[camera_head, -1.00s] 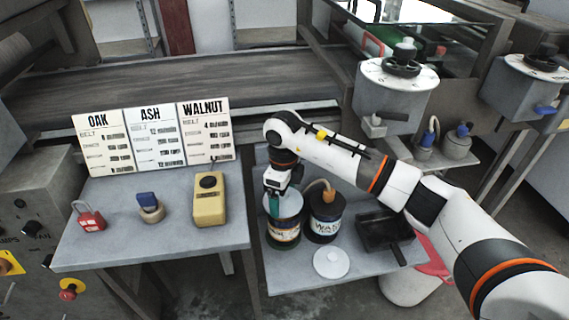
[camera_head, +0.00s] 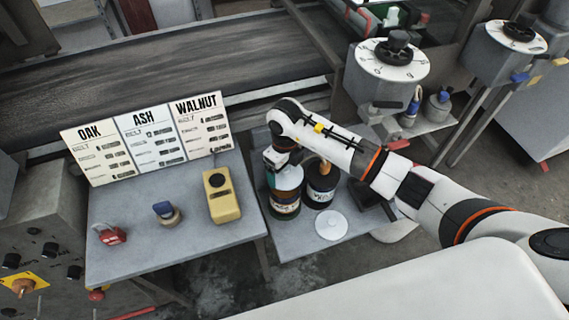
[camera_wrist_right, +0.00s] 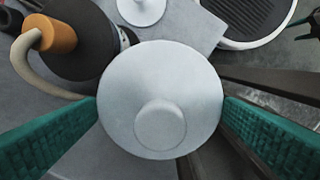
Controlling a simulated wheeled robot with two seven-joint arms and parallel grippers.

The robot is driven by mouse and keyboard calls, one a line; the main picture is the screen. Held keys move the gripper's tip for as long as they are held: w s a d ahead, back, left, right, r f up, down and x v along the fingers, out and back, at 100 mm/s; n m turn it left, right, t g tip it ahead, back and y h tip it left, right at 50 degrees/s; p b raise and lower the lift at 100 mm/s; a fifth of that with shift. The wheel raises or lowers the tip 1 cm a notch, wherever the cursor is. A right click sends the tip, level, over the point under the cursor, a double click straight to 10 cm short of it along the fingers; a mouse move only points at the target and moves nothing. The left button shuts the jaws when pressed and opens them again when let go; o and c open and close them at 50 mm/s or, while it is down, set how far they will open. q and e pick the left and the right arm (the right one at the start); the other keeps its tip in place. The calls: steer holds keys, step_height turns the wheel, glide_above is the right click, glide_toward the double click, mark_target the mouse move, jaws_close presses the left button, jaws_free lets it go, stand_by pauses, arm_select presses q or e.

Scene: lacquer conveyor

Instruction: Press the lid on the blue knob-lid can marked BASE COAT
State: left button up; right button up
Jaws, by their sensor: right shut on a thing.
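A dark can (camera_head: 284,203) with a pale printed label stands upright on the small table; its lettering is too small to read. A white round lid (camera_head: 289,177) with a knob sits at the can's top; whether it is fully seated I cannot tell. My right gripper (camera_head: 284,175) is over this can, its green fingers shut on the lid. In the right wrist view the lid (camera_wrist_right: 160,75) and its knob lie between the two green fingers (camera_wrist_right: 160,115). The can's body is hidden there. My left gripper is not in view.
A second dark can (camera_head: 321,190) with a brush stands close to the right. A loose white knob lid (camera_head: 331,225) lies in front of it. A dark tray (camera_head: 368,198) is partly behind my arm. A yellow box (camera_head: 222,197) and red padlock (camera_head: 109,234) sit on the left table.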

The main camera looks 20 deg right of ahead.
mark_target(285, 178)
steer(key=shift+f+b, duration=1.85)
steer(key=shift+f, duration=0.8)
steer(key=shift+f, duration=0.1)
stand_by(0.3)
steer(key=o, duration=0.7)
steer(key=shift+r+p, duration=2.5)
steer(key=shift+r, duration=1.05)
